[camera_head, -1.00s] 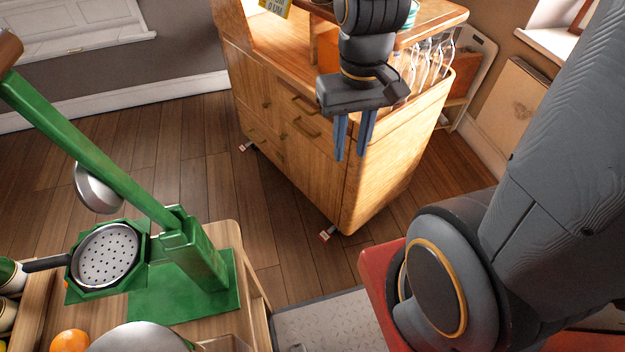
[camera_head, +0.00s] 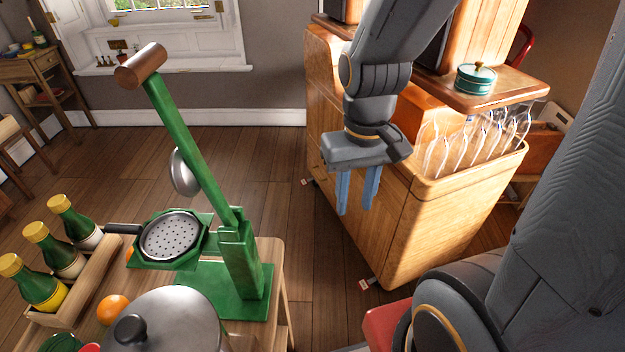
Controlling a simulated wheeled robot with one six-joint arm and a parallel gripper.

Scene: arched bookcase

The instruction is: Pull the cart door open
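The wooden cart (camera_head: 455,225) stands on small casters right of centre. Its front, with the doors, faces left and is seen at a steep angle. The front panel (camera_head: 385,220) is partly behind my gripper, and its handles are mostly hidden. I see no open gap at the door. My gripper (camera_head: 357,192) hangs in front of the cart, its two blue fingers pointing down and apart with nothing between them. I cannot tell how far the fingertips are from the front; no contact is clear.
A table at the lower left holds a green press (camera_head: 240,260), a pot (camera_head: 165,325), an orange (camera_head: 113,310) and a bottle crate (camera_head: 85,290). Clear wooden floor (camera_head: 310,230) lies between table and cart.

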